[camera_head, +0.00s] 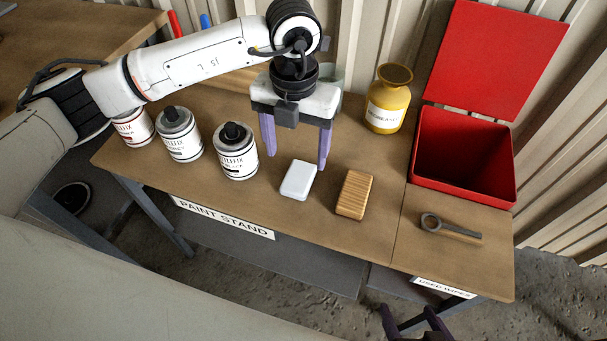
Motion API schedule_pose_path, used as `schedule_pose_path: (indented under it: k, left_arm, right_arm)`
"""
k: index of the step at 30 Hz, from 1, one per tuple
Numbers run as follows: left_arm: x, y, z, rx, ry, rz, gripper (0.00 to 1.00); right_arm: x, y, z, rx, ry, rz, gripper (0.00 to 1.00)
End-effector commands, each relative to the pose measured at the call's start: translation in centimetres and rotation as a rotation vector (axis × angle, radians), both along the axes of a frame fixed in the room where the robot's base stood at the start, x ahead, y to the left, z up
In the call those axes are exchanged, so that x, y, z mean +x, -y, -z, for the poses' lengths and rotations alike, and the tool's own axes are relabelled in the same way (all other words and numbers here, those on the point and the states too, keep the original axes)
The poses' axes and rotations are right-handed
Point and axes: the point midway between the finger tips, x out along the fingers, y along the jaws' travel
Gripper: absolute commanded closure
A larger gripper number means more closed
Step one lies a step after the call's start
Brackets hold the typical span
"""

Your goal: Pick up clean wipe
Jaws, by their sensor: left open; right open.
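The clean wipe looks to be the white folded pad (298,180) lying flat on the wooden paint stand table (320,226). My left gripper (296,160) is open and empty, pointing down above the table. Its purple fingers are spread, and in the picture they end just above and behind the white pad; I cannot tell the exact height. My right gripper (417,322) shows only partly at the bottom edge, low in front of the table. Its purple fingers are apart and nothing shows between them.
Several paint cans (236,152) stand left of the white pad. A tan ribbed block (355,194) lies right of it. A yellow degreaser container (387,100) stands behind. An open red bin (464,192) and a grey wrench-like tool (450,227) are at the right.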

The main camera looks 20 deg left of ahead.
Motion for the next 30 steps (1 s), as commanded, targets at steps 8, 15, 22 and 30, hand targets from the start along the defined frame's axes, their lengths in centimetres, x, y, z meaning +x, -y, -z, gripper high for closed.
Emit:
schedule_pose_path:
  k: [8,15,22,30]
  left_arm:
    - [0.0,0.0,3.9,0.0,-0.004,0.001,0.31]
    - [0.3,-0.1,6.5,-0.001,-0.005,0.002,0.31]
    - [0.6,-0.2,9.6,-0.002,-0.004,0.004,0.31]
    - [0.7,-0.2,10.0,-0.003,-0.002,0.005,0.31]
  right_arm:
    - [0.0,0.0,-0.2,0.0,-0.001,0.001,0.32]
    - [0.0,0.1,-0.4,0.0,-0.001,0.002,0.32]
    - [-0.1,0.3,-0.4,-0.001,-0.003,0.008,0.32]
    - [-0.2,0.4,-0.2,-0.002,-0.007,0.007,0.32]
